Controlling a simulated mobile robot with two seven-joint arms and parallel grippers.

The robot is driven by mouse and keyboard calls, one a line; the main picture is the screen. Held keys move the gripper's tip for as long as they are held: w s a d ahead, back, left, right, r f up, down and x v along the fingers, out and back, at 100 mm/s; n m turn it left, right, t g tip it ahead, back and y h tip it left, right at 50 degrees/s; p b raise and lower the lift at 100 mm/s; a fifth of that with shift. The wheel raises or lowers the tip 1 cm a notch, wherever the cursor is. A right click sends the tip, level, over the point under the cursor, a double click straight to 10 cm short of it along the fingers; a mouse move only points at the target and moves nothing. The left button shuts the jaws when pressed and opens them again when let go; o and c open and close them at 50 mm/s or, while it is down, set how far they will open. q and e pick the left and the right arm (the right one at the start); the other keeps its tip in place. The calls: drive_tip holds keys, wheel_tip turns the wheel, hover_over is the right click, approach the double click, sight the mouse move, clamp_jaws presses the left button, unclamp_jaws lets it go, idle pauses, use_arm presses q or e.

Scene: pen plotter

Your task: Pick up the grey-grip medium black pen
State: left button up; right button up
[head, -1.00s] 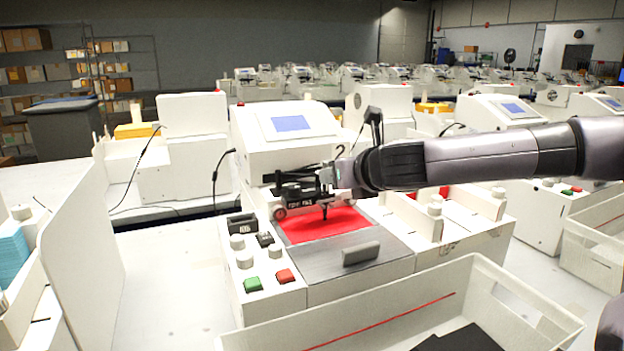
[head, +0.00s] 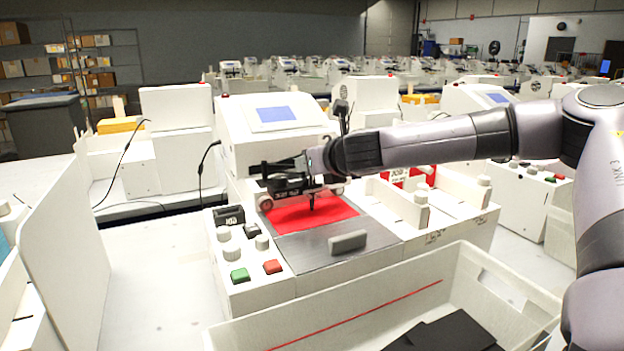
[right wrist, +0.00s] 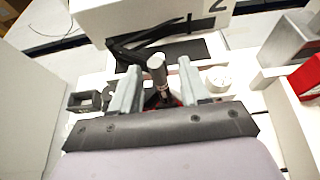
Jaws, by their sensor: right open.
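A pen with a grey cylindrical grip (right wrist: 157,72) stands between the two fingers of my right gripper (right wrist: 157,88) in the right wrist view. The fingers are open, with a gap on each side of the pen. In the head view my right gripper (head: 312,163) is at the black carriage of the plotter, over its red bed (head: 300,213). A thin dark part (head: 311,203) points down there; I cannot tell whether it is the pen's lower end. The pen's grip is not clear in the head view. My left gripper is not in view.
The white plotter (head: 275,125) has knobs, a green button (head: 240,275) and a red button (head: 272,267). A white bin (head: 235,335) with black sheets stands in front. A white upright panel (head: 70,250) is at the left. Several similar machines fill the background.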

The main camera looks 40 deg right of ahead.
drive_tip(key=shift+w+d+f, duration=0.15)
drive_tip(key=shift+w+f, duration=0.1)
drive_tip(key=shift+w, duration=0.3)
clamp_jaws()
drive_tip(key=shift+r, duration=0.1)
